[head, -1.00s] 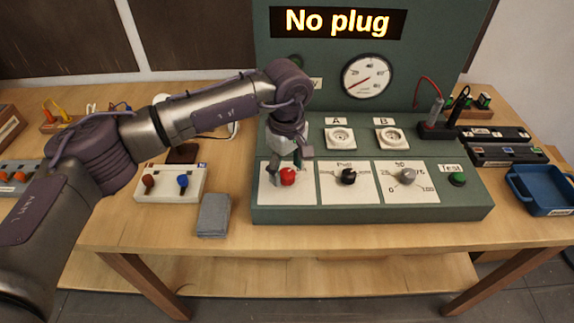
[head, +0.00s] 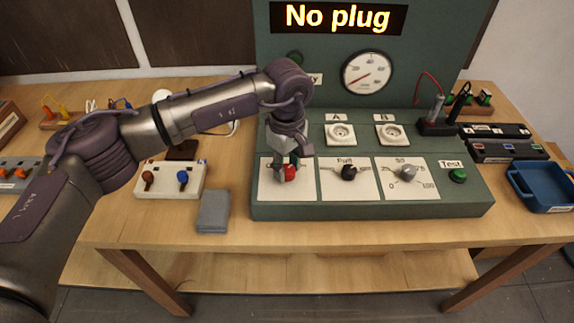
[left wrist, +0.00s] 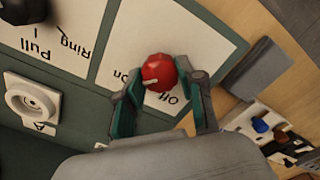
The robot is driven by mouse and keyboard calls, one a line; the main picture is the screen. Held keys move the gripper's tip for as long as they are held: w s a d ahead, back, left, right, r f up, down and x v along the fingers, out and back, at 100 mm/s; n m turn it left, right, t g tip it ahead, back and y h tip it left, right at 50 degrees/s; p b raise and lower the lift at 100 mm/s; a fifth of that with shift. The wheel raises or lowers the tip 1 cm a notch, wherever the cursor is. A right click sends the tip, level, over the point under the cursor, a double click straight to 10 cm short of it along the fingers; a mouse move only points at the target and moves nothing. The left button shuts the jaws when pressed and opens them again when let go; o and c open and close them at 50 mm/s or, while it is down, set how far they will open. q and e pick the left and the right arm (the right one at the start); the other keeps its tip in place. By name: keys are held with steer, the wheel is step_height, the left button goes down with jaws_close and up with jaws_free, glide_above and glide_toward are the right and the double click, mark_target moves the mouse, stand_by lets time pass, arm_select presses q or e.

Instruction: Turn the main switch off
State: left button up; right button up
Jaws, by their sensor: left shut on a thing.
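The main switch is a red knob (head: 290,173) on the leftmost white plate of the green test panel. In the left wrist view the red knob (left wrist: 160,70) has a white pointer mark, with the printed words "On" and "Off" beside it. The mark lies between the two words; I cannot tell an exact setting. My left gripper (head: 287,164) reaches down over the knob. Its two green-padded fingers (left wrist: 160,80) are shut on the knob from both sides.
The panel (head: 370,211) also has a black "Pull" knob (head: 348,172), a grey dial (head: 408,173), a green Test button (head: 458,175) and sockets A (head: 341,133) and B (head: 390,134). The display (head: 338,19) reads "No plug". A grey block (head: 213,212) lies left of the panel.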

arm_select(q)
steer(key=n+b, duration=0.4)
steer(key=shift+f, duration=0.2)
steer(key=n+b, duration=0.3)
steer(key=shift+n, duration=0.4)
steer(key=n+b, duration=0.3)
steer(key=n, duration=0.1)
steer(key=shift+r+n, duration=0.1)
steer(key=shift+n, duration=0.2)
steer(key=n+b, duration=0.1)
steer(key=n, duration=0.2)
steer(key=shift+r+b, duration=0.1)
steer(key=shift+b, duration=0.2)
steer(key=shift+r+n+b, duration=0.1)
steer(key=shift+n+b, duration=0.3)
steer(key=shift+n, duration=0.8)
steer(key=o, duration=1.1)
steer(key=shift+o, duration=0.2)
